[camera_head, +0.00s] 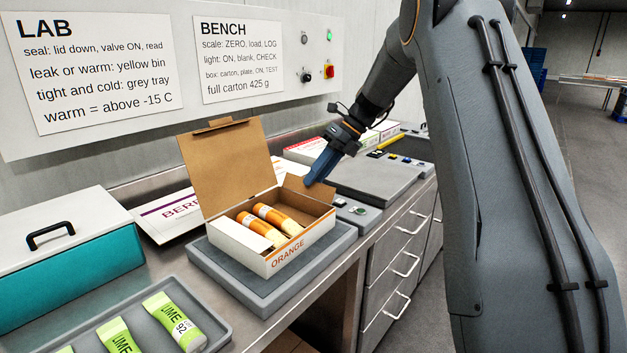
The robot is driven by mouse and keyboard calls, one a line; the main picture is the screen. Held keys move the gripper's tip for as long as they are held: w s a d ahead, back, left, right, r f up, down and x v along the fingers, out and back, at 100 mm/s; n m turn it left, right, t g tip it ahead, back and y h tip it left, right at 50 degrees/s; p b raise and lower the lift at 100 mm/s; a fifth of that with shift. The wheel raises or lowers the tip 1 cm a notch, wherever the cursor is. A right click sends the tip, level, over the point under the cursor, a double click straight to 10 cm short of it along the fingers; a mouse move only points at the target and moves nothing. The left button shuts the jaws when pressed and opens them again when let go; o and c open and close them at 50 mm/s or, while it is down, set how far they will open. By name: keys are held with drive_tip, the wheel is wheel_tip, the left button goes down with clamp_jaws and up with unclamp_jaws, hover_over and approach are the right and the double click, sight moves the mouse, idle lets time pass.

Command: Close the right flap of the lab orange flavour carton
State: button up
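The orange flavour carton (290,254) stands open on a grey plate on the bench, with "ORANGE" on its front. Its large brown lid (228,165) is raised at the back. Two orange-and-white lolly packs (262,228) lie inside. The brown right flap (296,186) shows at the carton's right end, raised and tilted. My gripper (312,182) reaches down from the upper right, its blue fingertips beside this flap at the carton's right end. The fingers show as one blue shape with no gap and nothing held. I cannot tell whether they touch the flap.
The grey plate (213,262) bears the carton. A tray (222,318) with lime packs is at front left, a teal box (65,272) with a white lid at left. A flat berry carton (170,215) lies behind. A grey device (372,180) is at right.

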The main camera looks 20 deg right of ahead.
drive_tip(key=shift+x, duration=0.95)
drive_tip(key=shift+c, duration=0.4)
clamp_jaws()
drive_tip(key=shift+r+p, duration=0.1)
drive_tip(key=shift+p, duration=0.2)
